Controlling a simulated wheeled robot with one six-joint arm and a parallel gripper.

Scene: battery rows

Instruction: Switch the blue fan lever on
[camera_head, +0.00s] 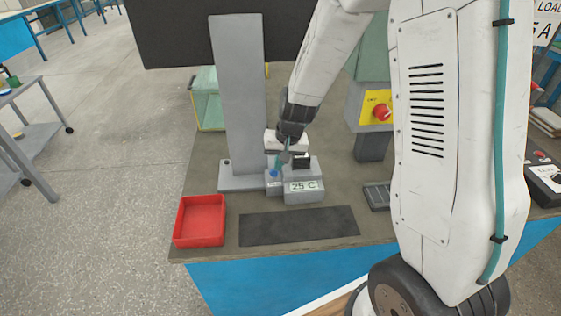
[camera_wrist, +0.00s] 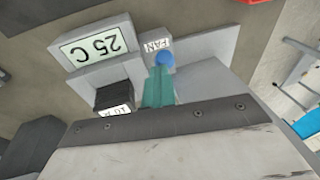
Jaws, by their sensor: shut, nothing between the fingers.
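The blue fan lever (camera_wrist: 165,58) shows as a round blue knob beside a white FAN label (camera_wrist: 156,44) on a small grey box in the wrist view. In the head view the lever (camera_head: 274,173) is a small blue spot left of the grey unit with the 25 C display (camera_head: 304,186). My gripper (camera_head: 281,160) points down over it. In the wrist view its teal fingers (camera_wrist: 158,88) are shut and empty, with their tips right by the blue knob. I cannot tell whether they touch it. The lever's shaft and its on or off position cannot be made out.
A black block (camera_wrist: 114,96) sits beside the fingers on the unit. A tall grey post (camera_head: 240,95) stands close behind left. A red tray (camera_head: 201,219) and a dark mat (camera_head: 299,226) lie in front. A yellow panel with a red knob (camera_head: 381,112) stands right.

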